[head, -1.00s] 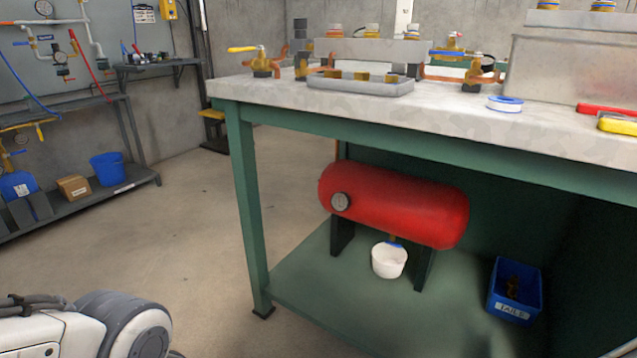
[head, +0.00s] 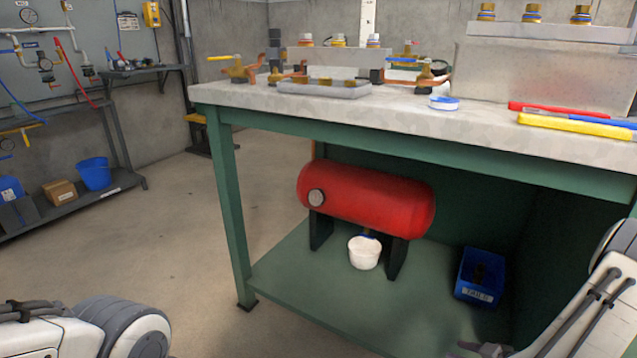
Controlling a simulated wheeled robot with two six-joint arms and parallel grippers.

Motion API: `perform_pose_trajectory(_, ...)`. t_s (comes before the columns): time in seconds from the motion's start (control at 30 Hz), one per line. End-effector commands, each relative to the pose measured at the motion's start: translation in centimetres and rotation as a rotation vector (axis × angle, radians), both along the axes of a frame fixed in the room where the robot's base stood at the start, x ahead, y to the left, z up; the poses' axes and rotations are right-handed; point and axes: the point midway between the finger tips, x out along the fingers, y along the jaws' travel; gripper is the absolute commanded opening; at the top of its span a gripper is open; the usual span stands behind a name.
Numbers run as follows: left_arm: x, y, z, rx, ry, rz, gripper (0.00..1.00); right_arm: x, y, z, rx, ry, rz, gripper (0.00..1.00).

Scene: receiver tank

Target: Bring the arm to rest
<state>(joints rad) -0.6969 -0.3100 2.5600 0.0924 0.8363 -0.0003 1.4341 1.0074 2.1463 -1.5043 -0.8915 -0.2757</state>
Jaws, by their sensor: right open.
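My right arm (head: 602,300) comes in at the right edge, white with dark cables along it, and slopes down to the left. Only a small part of my right gripper (head: 484,349) shows at the bottom edge, in front of the bench's lower shelf. It is open; nothing is seen in it, though most of it is cut off. My left arm (head: 95,328) shows at the bottom left as white and grey links; its gripper is out of the picture.
The green bench (head: 228,190) bears valves, a grey tray (head: 325,90), a tape roll (head: 443,102) and red and yellow tools. Floor at left is clear.

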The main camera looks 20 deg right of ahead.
Motion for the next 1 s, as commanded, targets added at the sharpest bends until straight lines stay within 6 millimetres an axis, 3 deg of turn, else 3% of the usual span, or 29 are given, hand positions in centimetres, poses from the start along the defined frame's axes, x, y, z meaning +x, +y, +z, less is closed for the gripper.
perform_pose_trajectory(0.2, 0.0, 0.0, 1.4, 0.0, 0.0, 0.0, 0.5, 4.4, 0.2, 3.2, -0.085, 0.145, 0.038, 0.41)
perform_pose_trajectory(0.33, 0.0, 0.0, 2.6, 0.0, 0.0, 0.0, 0.5, 8.4, 1.9, 6.7, -0.159, 0.248, 0.058, 0.41)
perform_pose_trajectory(0.47, 0.0, 0.0, 3.9, 0.0, 0.0, 0.0, 0.5, 12.4, 5.8, 11.3, -0.236, 0.344, 0.061, 0.41)
perform_pose_trajectory(0.6, 0.0, 0.0, 5.3, 0.0, 0.0, 0.0, 0.5, 15.0, 11.9, 16.5, -0.285, 0.418, 0.054, 0.41)
perform_pose_trajectory(0.77, 0.0, 0.0, 6.8, 0.0, 0.0, 0.0, 0.5, 14.9, 20.6, 22.0, -0.3, 0.482, 0.055, 0.41)
perform_pose_trajectory(0.87, 0.0, 0.0, 7.8, 0.0, 0.0, 0.0, 0.5, 12.9, 26.6, 25.1, -0.273, 0.527, 0.081, 0.41)
perform_pose_trajectory(1.0, 0.0, 0.0, 9.0, 0.0, 0.0, 0.0, 0.5, 8.2, 33.7, 28.6, -0.229, 0.601, 0.122, 0.41)
